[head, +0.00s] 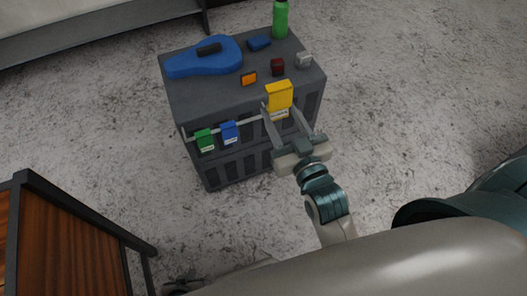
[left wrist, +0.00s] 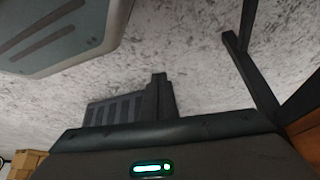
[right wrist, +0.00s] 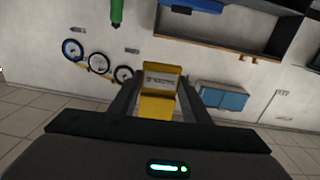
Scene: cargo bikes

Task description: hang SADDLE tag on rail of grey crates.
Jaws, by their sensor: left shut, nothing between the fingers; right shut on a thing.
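The yellow tag (head: 279,96) has a white label too blurred to read; it also shows in the right wrist view (right wrist: 158,103). My right gripper (head: 289,108) is shut on it at the front of the grey crates (head: 230,168). The pale rail (head: 218,129) runs along their front upper edge, with a green tag (head: 204,139) and a blue tag (head: 229,131) hanging on it. The yellow tag is near the rail's right part; I cannot tell whether it touches. My left gripper (head: 183,284) is low at the bottom edge, shut and empty; its fingers show in the left wrist view (left wrist: 160,84).
On the crate top lie a blue case (head: 205,58), an orange block (head: 249,78), a dark red block (head: 277,66), a grey piece (head: 304,60) and a blue piece (head: 259,43). A green bottle (head: 280,20) stands behind. A wooden cabinet (head: 62,245) is at left.

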